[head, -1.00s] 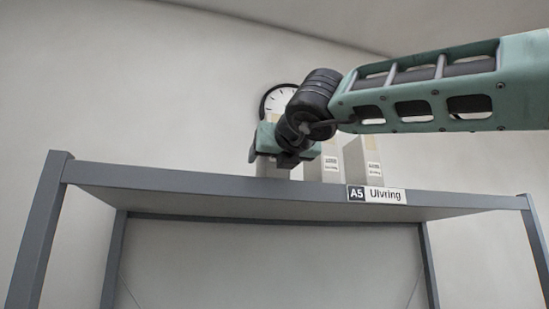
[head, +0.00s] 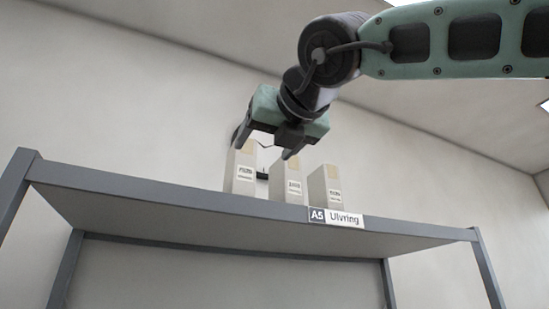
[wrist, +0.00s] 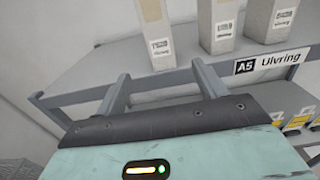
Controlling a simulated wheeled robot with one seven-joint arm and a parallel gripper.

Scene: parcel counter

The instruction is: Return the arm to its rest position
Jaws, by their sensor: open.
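My gripper (head: 264,150) is open and empty in the head view, raised in front of the top shelf, with its fingers pointing down towards the boxes. In the wrist view my gripper (wrist: 158,84) shows two spread fingers with nothing between them, in front of the shelf edge. My arm reaches in from the upper right of the head view. Three pale labelled boxes stand upright in a row on the shelf: a left box (head: 240,174), a middle box (head: 286,182) and a right box (head: 325,187). The left box stands just beyond my fingers in the wrist view (wrist: 158,35).
The grey shelf (head: 180,193) bears a sign reading A5 Ulvring (head: 336,217) on its front edge. A wall clock is mostly hidden behind the boxes and gripper. More boxes with yellow marks (wrist: 298,120) show lower right in the wrist view.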

